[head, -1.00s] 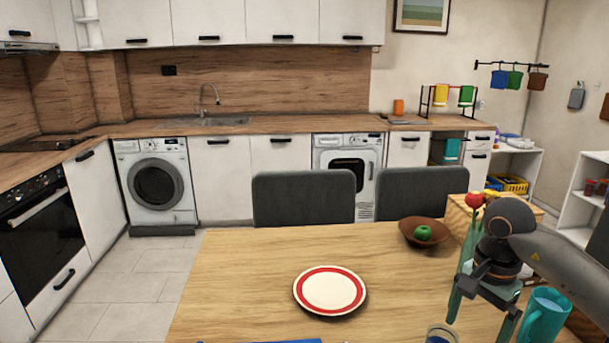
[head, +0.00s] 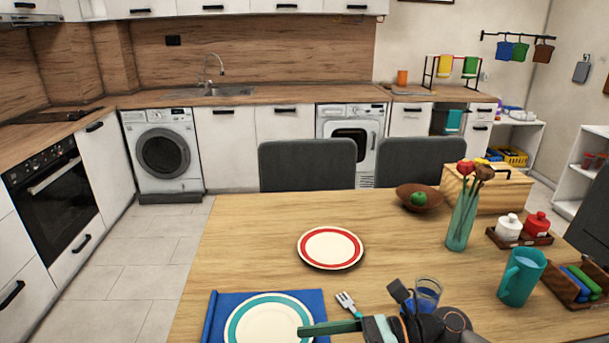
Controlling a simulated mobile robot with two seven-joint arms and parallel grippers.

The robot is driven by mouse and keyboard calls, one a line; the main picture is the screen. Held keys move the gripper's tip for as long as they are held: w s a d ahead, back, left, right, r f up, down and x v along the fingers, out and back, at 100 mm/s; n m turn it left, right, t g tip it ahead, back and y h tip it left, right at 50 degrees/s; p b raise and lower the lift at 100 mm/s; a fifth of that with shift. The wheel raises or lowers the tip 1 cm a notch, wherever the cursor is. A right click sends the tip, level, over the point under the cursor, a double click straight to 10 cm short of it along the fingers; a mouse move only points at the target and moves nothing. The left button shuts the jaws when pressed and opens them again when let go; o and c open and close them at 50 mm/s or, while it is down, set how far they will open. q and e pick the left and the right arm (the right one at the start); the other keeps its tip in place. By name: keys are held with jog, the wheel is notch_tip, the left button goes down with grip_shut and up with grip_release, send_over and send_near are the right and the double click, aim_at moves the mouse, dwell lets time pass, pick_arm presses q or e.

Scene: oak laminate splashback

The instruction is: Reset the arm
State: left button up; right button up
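My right gripper (head: 372,326) is low at the bottom edge, right of the centre of the head view. One green finger points left and overlaps the right edge of a teal-rimmed plate (head: 240,328) in the picture. The other finger cannot be made out, so its opening is unclear. I see nothing held in it. A glass (head: 429,288) stands partly hidden behind the gripper. My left gripper is out of view.
A red-rimmed plate (head: 331,247), a fork (head: 345,301), a vase of flowers (head: 462,215), a teal mug (head: 522,277), a brown bowl (head: 434,191) and a wooden box (head: 495,205) stand on the table (head: 255,215). The blue placemat (head: 213,312) lies front left. The table's middle is mostly clear.

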jog(key=w+d+f+m+t+h+p, duration=0.1)
jog(key=w+d+f+m+t+h, duration=0.2)
jog(key=m+t, duration=0.95)
jog(key=w+d+f+m+t+h+p, duration=0.1)
jog(key=d+f+m+t+h, duration=0.25)
jog(key=m, duration=1.55)
jog(key=s+d+f+m+g+h, duration=0.2)
jog(key=s+d+f+m+h, duration=0.2)
jog(key=s+f+m, duration=0.3)
jog(key=s+d+f+m+g+h+p, duration=0.1)
jog(key=s+d+f+m+g+h, duration=0.2)
jog(key=s+f+m, duration=0.5)
notch_tip(320, 180, down, 2)
jog(key=shift+s+d+f+m+g+h+p, duration=0.25)
jog(key=shift+d+m+g+h+p, duration=0.1)
jog(key=shift+d, duration=0.45)
